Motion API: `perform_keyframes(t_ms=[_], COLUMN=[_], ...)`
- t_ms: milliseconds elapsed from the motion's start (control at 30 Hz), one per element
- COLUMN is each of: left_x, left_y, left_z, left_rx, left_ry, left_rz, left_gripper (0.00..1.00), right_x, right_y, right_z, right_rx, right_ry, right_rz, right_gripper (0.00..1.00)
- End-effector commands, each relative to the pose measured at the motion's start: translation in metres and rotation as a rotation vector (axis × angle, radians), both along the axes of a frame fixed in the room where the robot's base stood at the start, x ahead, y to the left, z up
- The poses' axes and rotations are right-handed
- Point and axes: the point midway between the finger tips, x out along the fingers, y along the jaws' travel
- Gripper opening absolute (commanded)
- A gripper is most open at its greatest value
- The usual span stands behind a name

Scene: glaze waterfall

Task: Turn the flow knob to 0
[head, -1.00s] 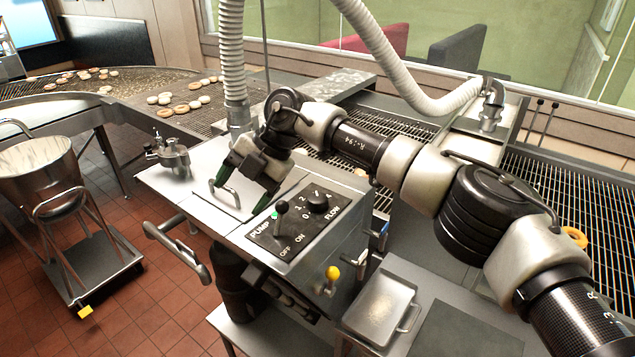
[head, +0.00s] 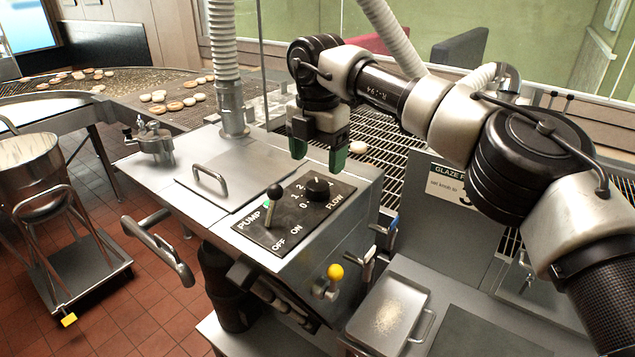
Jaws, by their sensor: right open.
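The black flow knob (head: 317,189) sits on the dark control panel (head: 293,222) on top of the steel machine, with numbers around it and the word FLOW beside it. Which number it points at is too small to tell. The pump lever (head: 273,200), with a black ball top, stands to the left of the knob, by the OFF and ON labels. My right gripper (head: 318,157) is open and empty, pointing down above and just behind the knob, apart from it. Its fingertips are green. My left gripper is not in view.
A steel lid with a handle (head: 210,178) lies left of the panel. A yellow-knobbed valve (head: 335,272) is on the machine's front. A tray (head: 390,312) stands at lower right. A sign (head: 452,186) about glaze is partly hidden by my right arm. Donuts lie on the conveyor (head: 130,88).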

Motion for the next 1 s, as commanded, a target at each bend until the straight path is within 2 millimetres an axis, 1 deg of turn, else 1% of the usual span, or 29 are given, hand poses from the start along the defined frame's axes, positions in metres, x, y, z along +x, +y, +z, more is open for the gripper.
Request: perform_keyframes(t_ms=[33, 100, 300, 500, 700, 733, 767, 1000], left_x=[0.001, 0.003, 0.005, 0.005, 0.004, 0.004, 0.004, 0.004], left_y=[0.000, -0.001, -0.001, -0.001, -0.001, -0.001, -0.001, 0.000], left_z=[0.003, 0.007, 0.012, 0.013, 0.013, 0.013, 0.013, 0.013], left_rx=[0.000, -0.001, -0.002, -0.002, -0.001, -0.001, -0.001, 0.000], left_ry=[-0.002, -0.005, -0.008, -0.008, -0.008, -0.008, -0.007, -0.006], left_rz=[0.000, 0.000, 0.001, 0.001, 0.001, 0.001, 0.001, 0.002], left_gripper=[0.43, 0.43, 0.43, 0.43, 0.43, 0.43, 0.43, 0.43], right_x=[-0.001, -0.001, 0.000, 0.000, 0.000, 0.000, 0.000, 0.000], right_y=[-0.001, 0.000, 0.000, 0.000, 0.000, 0.000, 0.000, 0.000], right_z=[-0.010, -0.022, -0.049, -0.060, -0.060, -0.060, -0.060, -0.060], right_rx=[0.000, 0.001, 0.000, 0.002, 0.002, 0.002, 0.002, 0.003], right_ry=[0.005, 0.004, 0.002, 0.001, 0.001, 0.001, 0.001, 0.000], right_rz=[0.001, 0.002, 0.000, 0.001, 0.001, 0.001, 0.001, 0.001], right_gripper=[0.75, 0.75, 0.75, 0.75, 0.75, 0.74, 0.69, 0.32])
